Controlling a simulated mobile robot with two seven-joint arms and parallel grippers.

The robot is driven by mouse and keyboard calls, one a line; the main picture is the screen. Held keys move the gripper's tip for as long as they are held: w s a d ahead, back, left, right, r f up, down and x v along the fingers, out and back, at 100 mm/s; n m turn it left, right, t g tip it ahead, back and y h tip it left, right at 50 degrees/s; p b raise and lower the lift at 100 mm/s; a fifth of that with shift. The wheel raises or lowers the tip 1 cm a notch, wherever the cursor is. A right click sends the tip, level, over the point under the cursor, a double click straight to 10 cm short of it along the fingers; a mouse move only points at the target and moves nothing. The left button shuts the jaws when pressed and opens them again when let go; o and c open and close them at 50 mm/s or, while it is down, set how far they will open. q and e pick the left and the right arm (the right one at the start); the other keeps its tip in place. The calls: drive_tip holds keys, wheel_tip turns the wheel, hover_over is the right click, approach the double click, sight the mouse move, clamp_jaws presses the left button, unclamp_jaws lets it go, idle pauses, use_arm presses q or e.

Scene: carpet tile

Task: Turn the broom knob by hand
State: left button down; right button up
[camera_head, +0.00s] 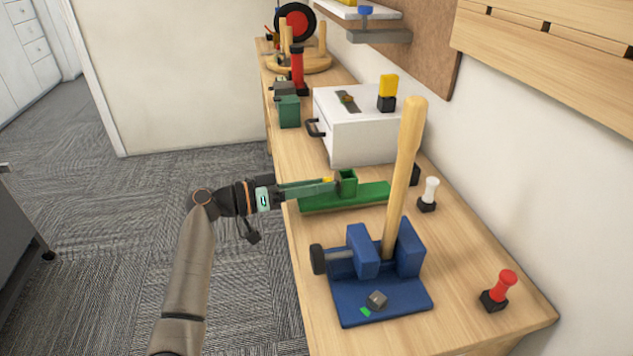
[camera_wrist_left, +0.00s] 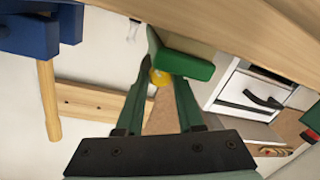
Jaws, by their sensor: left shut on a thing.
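A green fixture with an upright green block (camera_head: 347,183) stands on a long green base (camera_head: 320,200) on the bench. A small round yellow knob (camera_wrist_left: 160,77) is on it. My left gripper (camera_head: 330,183) reaches in from the left; its green fingers are shut on the yellow knob, which shows between the fingertips (camera_wrist_left: 160,78) in the left wrist view. A blue clamp (camera_head: 362,250) on a blue plate holds an upright wooden broom handle (camera_head: 408,140), slightly tilted. A black knob (camera_head: 317,259) sticks out on the clamp's left side, apart from my gripper. My right gripper is out of view.
The wooden bench (camera_head: 330,337) runs away from me along the wall. A white box (camera_head: 365,140) with a black handle stands behind the green fixture. A white-topped peg (camera_head: 429,192) and a red-topped peg (camera_head: 499,290) stand at right. Carpet floor (camera_head: 120,240) at left is clear.

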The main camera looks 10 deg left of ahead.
use_arm(q)
drive_tip(key=shift+n+p, duration=0.4)
drive_tip(key=shift+n, duration=0.8)
drive_tip(key=c, duration=0.8)
unclamp_jaws()
drive_tip(key=shift+c, duration=0.2)
drive_tip(key=o, duration=0.3)
